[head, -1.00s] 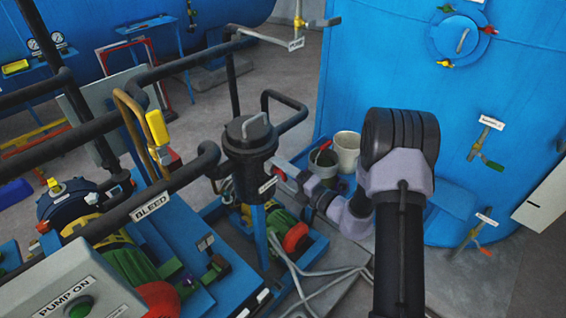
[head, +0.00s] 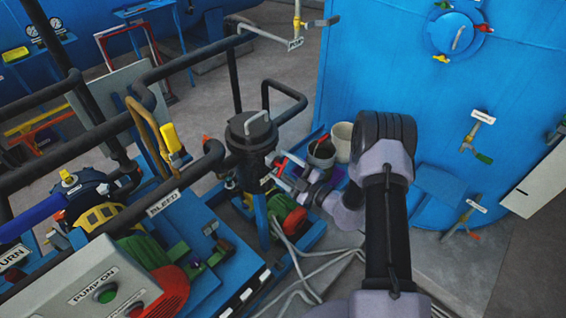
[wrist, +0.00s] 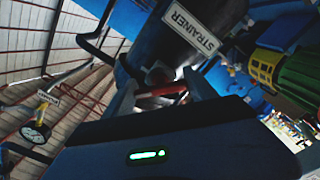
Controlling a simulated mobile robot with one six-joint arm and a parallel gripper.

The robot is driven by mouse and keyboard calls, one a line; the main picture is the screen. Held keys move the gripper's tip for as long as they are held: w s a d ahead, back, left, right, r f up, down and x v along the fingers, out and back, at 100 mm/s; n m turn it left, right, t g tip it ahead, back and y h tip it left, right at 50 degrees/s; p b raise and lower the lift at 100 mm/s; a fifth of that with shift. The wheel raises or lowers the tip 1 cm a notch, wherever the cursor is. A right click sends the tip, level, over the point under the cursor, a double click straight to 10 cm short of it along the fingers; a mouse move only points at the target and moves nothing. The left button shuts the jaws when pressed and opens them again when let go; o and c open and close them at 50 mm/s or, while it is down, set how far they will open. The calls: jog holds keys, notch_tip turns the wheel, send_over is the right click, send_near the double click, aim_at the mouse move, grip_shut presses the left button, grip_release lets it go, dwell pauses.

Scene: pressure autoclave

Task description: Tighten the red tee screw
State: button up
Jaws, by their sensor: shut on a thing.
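The red tee screw (wrist: 160,93) shows in the wrist view as a red bar below the dark strainer body (wrist: 152,38), between my gripper's two fingers (wrist: 160,98). In the head view the strainer is the black upright cylinder (head: 250,136) with a grey handle on its lid. My gripper (head: 279,174) reaches it from the right at its lower side. It is shut on the red tee screw. The fingers hide part of the screw, and in the head view only a small patch of red shows at the gripper.
Black pipes (head: 190,58) cross left of and behind the strainer. A pump control box (head: 100,285) stands at front left. Two buckets, one white (head: 342,140), stand behind my arm. A large blue tank (head: 390,75) fills the right. Pale hoses (head: 320,262) lie on the floor below.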

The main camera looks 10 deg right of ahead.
jog(key=m+p, duration=0.1)
jog(key=m, duration=0.3)
jog(key=shift+a+m, duration=0.1)
jog(key=shift+m, duration=0.2)
jog(key=shift+s+m+p, duration=0.1)
jog(key=shift+m+p, duration=0.6)
jog(key=shift+m, duration=1.9)
jog(key=shift+f, duration=0.1)
jog(key=o, duration=1.4)
jog(key=shift+c, duration=0.2)
jog(key=v, duration=1.7)
jog(key=shift+s, duration=0.2)
